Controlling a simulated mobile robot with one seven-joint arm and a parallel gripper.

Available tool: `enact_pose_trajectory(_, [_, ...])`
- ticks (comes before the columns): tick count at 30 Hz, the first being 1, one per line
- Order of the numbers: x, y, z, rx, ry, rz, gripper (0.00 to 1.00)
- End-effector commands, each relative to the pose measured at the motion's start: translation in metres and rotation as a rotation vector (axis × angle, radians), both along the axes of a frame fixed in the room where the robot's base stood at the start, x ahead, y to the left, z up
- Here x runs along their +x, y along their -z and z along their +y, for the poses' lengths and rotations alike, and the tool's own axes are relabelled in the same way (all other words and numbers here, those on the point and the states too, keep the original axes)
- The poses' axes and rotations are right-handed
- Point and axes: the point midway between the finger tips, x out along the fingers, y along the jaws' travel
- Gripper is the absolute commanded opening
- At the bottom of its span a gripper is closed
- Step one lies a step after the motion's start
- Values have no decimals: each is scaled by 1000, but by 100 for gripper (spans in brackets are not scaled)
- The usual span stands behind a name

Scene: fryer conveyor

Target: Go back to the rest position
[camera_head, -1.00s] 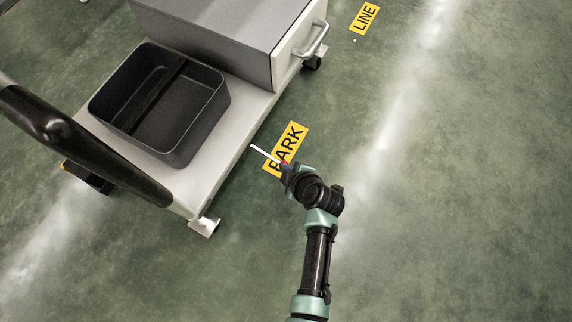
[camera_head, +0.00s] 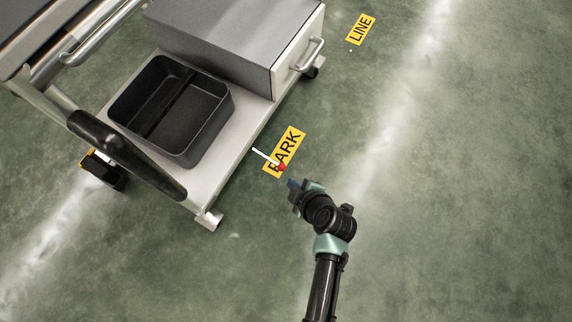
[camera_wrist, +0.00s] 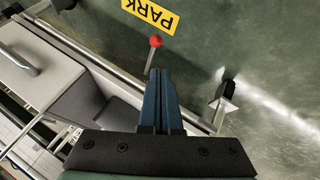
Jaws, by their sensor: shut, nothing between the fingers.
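My gripper (camera_head: 292,184) is over the green floor to the right of the cart, its blue fingers shut together and empty. The shut fingers also show in the wrist view (camera_wrist: 160,76). A thin white lever (camera_head: 265,156) with a red knob (camera_head: 281,167) sticks out from the cart's side. The knob is just beyond my fingertips in the head view, apart from them.
The wheeled cart (camera_head: 190,195) carries a dark divided bin (camera_head: 218,118) and a grey box (camera_head: 225,40) with a handle. A black padded bar (camera_head: 125,155) is at its near end. Yellow PARK (camera_head: 290,143) and LINE (camera_head: 361,29) labels mark the floor. Open floor lies to the right.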

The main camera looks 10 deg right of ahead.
Motion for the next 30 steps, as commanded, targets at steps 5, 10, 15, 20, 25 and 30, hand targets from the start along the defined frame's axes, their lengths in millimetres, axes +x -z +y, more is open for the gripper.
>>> enact_pose_trajectory(5, [-10, -10, -5, -1, 0, 0, 0])
enact_pose_trajectory(10, [-11, -10, -6, 0, 0, -1, 0])
enact_pose_trajectory(15, [-11, -10, -6, 0, 0, 0, 0])
enact_pose_trajectory(20, [-11, -10, -6, 0, 0, 0, 0])
enact_pose_trajectory(25, [-9, -12, -6, -1, 2, -3, 0])
enact_pose_trajectory(30, [28, -56, -11, -2, 51, -74, 0])
